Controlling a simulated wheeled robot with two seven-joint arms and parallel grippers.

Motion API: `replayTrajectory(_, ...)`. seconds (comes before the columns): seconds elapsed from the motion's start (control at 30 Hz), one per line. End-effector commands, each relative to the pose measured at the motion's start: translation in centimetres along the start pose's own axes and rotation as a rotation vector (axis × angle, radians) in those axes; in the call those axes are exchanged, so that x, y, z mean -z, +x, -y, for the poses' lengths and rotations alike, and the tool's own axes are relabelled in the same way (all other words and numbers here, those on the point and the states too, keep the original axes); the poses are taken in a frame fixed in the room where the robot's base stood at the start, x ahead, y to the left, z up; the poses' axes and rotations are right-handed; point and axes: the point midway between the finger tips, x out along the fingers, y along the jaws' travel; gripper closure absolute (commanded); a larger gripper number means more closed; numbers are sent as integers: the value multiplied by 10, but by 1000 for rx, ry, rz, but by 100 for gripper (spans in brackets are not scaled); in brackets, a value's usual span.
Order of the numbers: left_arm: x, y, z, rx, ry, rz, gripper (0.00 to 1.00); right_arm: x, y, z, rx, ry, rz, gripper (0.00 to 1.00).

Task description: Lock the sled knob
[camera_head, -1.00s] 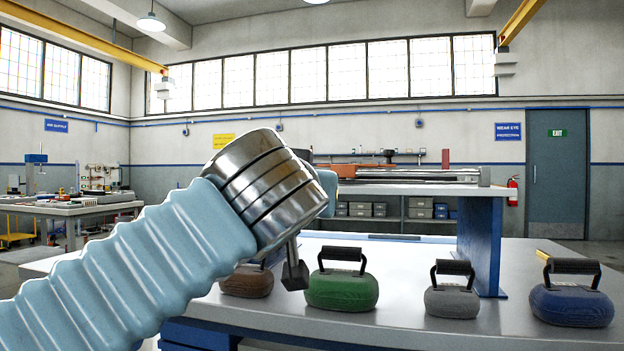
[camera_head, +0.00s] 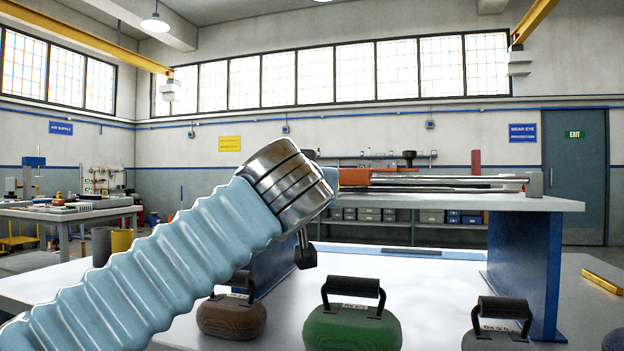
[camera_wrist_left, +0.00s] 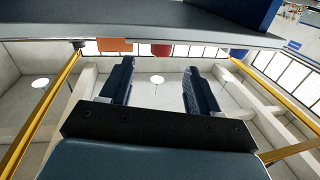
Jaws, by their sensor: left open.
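A raised grey platform (camera_head: 460,200) on blue legs carries a rail assembly (camera_head: 450,181) with an orange-brown block (camera_head: 385,178). A black knob-like piece (camera_head: 409,157) shows above the block; I cannot tell whether it is the sled knob. My left arm crosses from the lower left in the head view, and its cuff hides the platform's left end. My left gripper shows in the wrist view (camera_wrist_left: 160,85), its two dark blue fingers apart with nothing between them. The wrist view appears upside down, with an orange block (camera_wrist_left: 115,45) and a red piece (camera_wrist_left: 160,50) at the platform edge beyond the fingers. My right gripper is not in view.
Handled weights stand on the near table: brown (camera_head: 232,316), green (camera_head: 352,326), grey (camera_head: 495,335) and a partly cut-off blue one. A yellow bar (camera_head: 601,280) lies at the right. Bare tabletop lies under the platform.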

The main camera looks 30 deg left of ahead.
Motion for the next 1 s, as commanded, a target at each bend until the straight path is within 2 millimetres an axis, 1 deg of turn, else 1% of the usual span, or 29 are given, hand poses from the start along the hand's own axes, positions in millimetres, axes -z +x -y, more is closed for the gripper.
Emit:
replayTrajectory(0.03, 1, 13, 0, 0, 0, 2, 39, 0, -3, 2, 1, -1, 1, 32)
replayTrajectory(0.1, 1, 27, 0, 0, -1, 3, 39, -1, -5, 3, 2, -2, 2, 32)
replayTrajectory(0.2, 1, 43, 0, 0, 0, 1, 39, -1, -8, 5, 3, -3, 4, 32)
replayTrajectory(0.3, 1, 54, 0, 0, -1, 1, 39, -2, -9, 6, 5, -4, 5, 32)
replayTrajectory(0.43, 0, 60, 0, 1, 0, 0, 39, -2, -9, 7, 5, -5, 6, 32)
replayTrajectory(0.67, 0, 61, 0, 1, 0, -1, 39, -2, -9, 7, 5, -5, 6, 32)
replayTrajectory(0.7, 0, 61, 0, 0, 0, -1, 40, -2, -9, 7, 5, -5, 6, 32)
replayTrajectory(0.87, 0, 61, 0, 0, 0, -1, 65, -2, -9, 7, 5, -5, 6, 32)
replayTrajectory(1.0, 0, 61, 0, 0, 0, -1, 86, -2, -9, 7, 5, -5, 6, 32)
